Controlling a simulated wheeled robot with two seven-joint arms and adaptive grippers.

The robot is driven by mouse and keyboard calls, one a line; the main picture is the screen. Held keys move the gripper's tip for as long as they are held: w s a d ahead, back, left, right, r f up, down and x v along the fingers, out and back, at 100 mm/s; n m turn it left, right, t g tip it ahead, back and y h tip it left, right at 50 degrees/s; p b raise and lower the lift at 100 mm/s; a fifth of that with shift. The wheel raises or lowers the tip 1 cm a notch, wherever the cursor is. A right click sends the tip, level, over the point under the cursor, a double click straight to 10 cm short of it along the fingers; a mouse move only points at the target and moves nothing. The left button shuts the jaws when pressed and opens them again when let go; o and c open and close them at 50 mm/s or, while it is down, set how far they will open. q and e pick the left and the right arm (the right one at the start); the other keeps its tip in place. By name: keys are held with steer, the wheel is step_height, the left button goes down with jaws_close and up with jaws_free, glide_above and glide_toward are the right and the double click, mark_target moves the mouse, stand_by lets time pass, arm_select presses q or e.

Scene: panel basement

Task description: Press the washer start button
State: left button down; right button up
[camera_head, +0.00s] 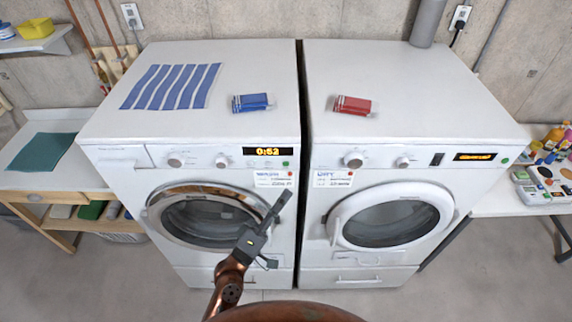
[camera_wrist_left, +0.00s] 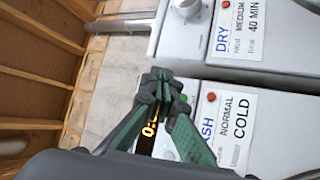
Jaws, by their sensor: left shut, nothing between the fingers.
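The washer (camera_head: 215,245) is the left white machine, with a lit 0:52 display (camera_head: 267,151), round knobs and a WASH label (camera_head: 273,178). A small green button (camera_head: 285,163) sits at the right end of its panel. My left gripper (camera_head: 286,196) is shut and empty, in front of the washer, with its tips just below the label in the head view. In the left wrist view the shut fingers (camera_wrist_left: 161,80) partly cover the display (camera_wrist_left: 147,134). I cannot tell whether the tips touch anything. My right gripper is out of view.
The dryer (camera_head: 390,265) stands close on the right, with a DRY label (camera_head: 333,178). A blue box (camera_head: 252,102) and striped cloth (camera_head: 172,86) lie on the washer, a red box (camera_head: 352,105) on the dryer. Side tables flank both machines.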

mark_target(286, 164)
arm_select(q)
steer(key=shift+w+b, duration=0.55)
steer(key=shift+w, duration=3.5)
steer(key=shift+w, duration=0.1)
steer(key=shift+w, duration=0.35)
